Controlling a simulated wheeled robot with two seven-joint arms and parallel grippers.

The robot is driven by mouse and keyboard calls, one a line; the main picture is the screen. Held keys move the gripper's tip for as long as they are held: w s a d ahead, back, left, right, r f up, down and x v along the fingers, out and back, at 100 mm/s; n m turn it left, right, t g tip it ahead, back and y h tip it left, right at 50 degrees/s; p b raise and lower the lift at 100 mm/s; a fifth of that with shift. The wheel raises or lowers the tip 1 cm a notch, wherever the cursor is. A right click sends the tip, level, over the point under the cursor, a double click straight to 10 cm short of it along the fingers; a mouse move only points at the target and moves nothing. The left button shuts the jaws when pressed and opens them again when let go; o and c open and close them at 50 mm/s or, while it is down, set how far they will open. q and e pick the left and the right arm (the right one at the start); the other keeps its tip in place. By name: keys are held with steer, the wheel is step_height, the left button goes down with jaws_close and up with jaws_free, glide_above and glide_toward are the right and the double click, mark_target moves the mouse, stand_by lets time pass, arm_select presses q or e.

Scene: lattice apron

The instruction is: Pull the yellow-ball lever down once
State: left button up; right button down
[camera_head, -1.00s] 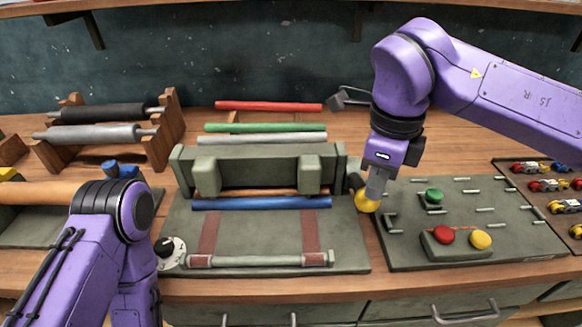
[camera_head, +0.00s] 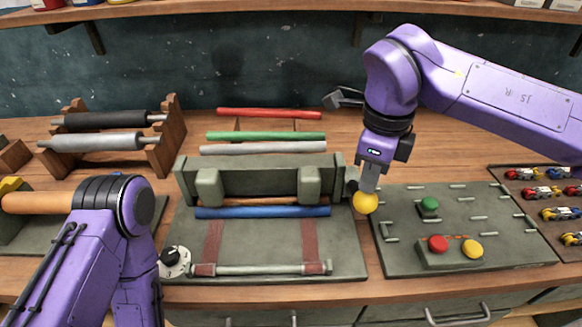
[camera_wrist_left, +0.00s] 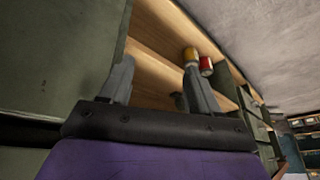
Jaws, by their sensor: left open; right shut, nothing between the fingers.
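The yellow ball (camera_head: 365,203) of the lever shows at the right end of the green press machine (camera_head: 265,180) in the head view. My right gripper (camera_head: 369,188) is shut with nothing between its fingers. Its fingertips point down at the ball's top and appear to touch it. The lever's rod is mostly hidden behind the ball and gripper. In the left wrist view my left gripper (camera_wrist_left: 160,90) is open and empty, its two grey fingers apart.
A panel with green, red and yellow buttons (camera_head: 440,249) lies right of the machine, close to the ball. A dial (camera_head: 173,261) sits at the machine's front left. Coloured rods (camera_head: 268,114) lie behind. A roller rack (camera_head: 110,142) stands at left, toy cars (camera_head: 540,192) at far right.

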steer(key=shift+w+r+p, duration=0.4)
steer(key=shift+r+p, duration=0.3)
steer(key=shift+p, duration=0.1)
steer(key=shift+w+r+p, duration=0.35)
steer(key=shift+r+p, duration=0.3)
steer(key=shift+p, duration=0.1)
step_height(320, 180, up, 6)
steer(key=p, duration=0.6)
steer(key=shift+f, duration=0.1)
